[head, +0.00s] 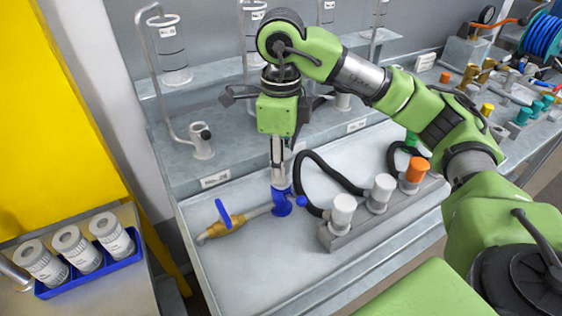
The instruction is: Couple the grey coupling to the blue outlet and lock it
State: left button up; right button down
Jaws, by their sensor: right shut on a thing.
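My right gripper (279,178) comes down from above over the tray, shut on what looks like the grey coupling; the fingers hide most of it. The blue outlet (282,204) is directly below the fingertips, at the end of a grey pipe with a brass-coloured fitting (224,227) and a blue handle (223,212). Gripper and blue outlet look very close, but I cannot tell whether coupling and outlet are joined or locked. A small blue knob (302,201) sits at the outlet's right. My left gripper is not in view.
A black hose (335,174) loops right of my gripper. A grey rack (348,232) holds white caps and an orange cap (416,170). The pale tray (250,285) is clear in front. Metal stands and a shelf are behind. A blue holder (95,278) with white cylinders is at left.

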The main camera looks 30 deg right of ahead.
jog(key=shift+f+b, duration=0.3)
dwell(0.6)
jog(key=c, duration=1.5)
grip_release()
jog(key=shift+c, duration=0.3)
notch_tip(320, 180, up, 10)
jog(key=p, duration=0.8)
jog(key=shift+r, duration=0.1)
